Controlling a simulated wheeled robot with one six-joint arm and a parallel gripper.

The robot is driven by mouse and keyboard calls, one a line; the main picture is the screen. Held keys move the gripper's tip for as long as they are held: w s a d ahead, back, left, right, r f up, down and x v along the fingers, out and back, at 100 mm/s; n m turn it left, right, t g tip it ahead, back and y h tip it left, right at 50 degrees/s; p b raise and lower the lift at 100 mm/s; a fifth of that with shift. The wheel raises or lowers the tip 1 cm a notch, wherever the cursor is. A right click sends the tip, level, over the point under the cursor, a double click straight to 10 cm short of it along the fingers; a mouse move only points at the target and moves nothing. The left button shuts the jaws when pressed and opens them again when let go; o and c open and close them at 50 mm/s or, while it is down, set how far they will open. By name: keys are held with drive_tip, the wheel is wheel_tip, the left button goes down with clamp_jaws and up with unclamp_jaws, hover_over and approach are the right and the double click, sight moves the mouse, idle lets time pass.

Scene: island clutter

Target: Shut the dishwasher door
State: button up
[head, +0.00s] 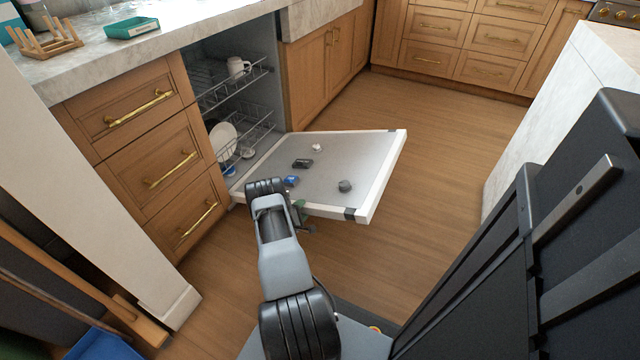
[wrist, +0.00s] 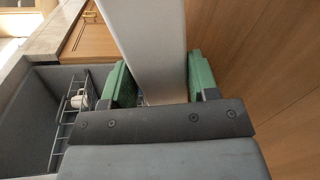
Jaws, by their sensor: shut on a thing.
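The dishwasher door (head: 360,165) is folded down and lies nearly flat in front of the dishwasher cavity (head: 262,70). Its inner side faces up, and several small items lie on it. My gripper (head: 302,212) is at the door's near edge, partly hidden by my arm in the head view. In the wrist view my gripper (wrist: 155,82) has one green finger on each side of the pale door panel (wrist: 148,45) and is shut on it. The wire racks inside are visible, with a white mug (head: 238,67) and a white plate (head: 222,140).
On the door lie a black item (head: 303,163), a blue item (head: 291,181), a grey lump (head: 345,186) and a small white item (head: 317,147). Wooden drawers (head: 160,150) stand left of the dishwasher. The wooden floor (head: 440,140) right of the door is clear up to the island (head: 545,110).

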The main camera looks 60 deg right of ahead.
drive_tip(key=shift+w+r+n+p, duration=0.2)
drive_tip(key=shift+w+r+p, duration=0.15)
drive_tip(key=shift+r, duration=0.45)
drive_tip(key=shift+w+r+n+p, duration=0.2)
drive_tip(key=shift+w+r, duration=0.15)
drive_tip(key=shift+r, duration=0.45)
drive_tip(key=shift+w+r, duration=0.15)
drive_tip(key=shift+r, duration=0.2)
drive_tip(key=shift+w+r, duration=0.1)
drive_tip(key=shift+r, duration=0.15)
drive_tip(key=o, duration=1)
drive_tip(key=shift+f, duration=0.1)
drive_tip(key=p+v, duration=0.4)
drive_tip(key=v, duration=0.9)
drive_tip(key=shift+a, duration=0.4)
